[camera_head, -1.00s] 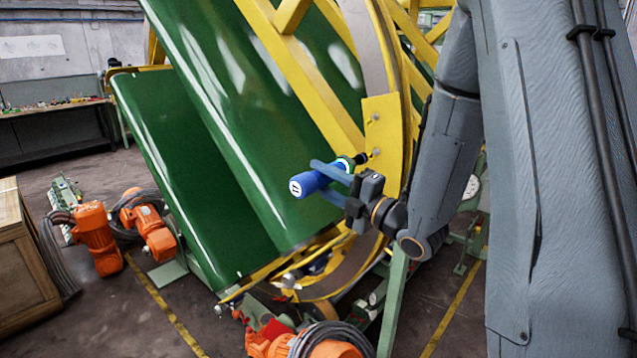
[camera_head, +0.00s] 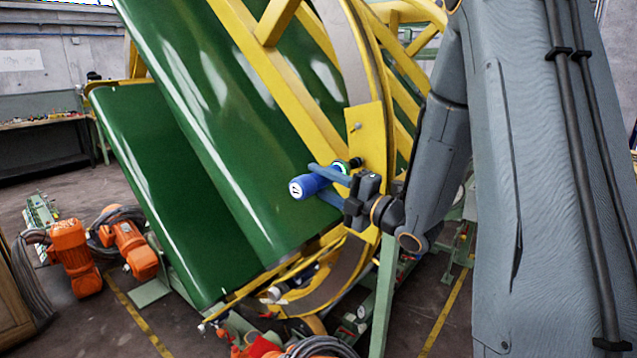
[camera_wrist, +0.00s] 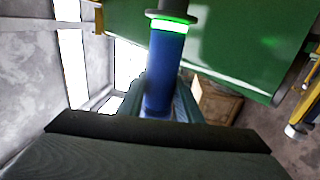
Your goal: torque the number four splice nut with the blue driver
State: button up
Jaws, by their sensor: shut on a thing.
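My gripper (camera_head: 328,182) is shut on the blue driver (camera_head: 303,188), with one finger on each side of its body. The driver lies roughly level, its dark nose pointing right at the yellow splice plate (camera_head: 366,138). A green ring glows near the nose; the driver's blue body (camera_wrist: 165,70) and the ring also show in the wrist view. One splice nut (camera_head: 357,127) shows on the upper part of the plate. The nose overlaps the plate's lower part, where I cannot see a separate nut or tell whether it touches. No nut number is readable.
Green panels (camera_head: 215,130) and the yellow ring frame (camera_head: 270,75) stand close behind the driver. A green post (camera_head: 384,295) stands below my gripper.

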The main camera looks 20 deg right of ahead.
jog(key=shift+w+d+r+b, duration=0.1)
jog(key=shift+w+d+b, duration=0.6)
jog(key=shift+d, duration=0.4)
dwell(2.6)
jog(key=shift+a, duration=0.15)
jog(key=shift+s+a, duration=0.7)
jog(key=shift+a, duration=0.3)
jog(key=shift+s+a, duration=0.7)
jog(key=shift+a, duration=0.25)
jog(key=shift+s, duration=0.1)
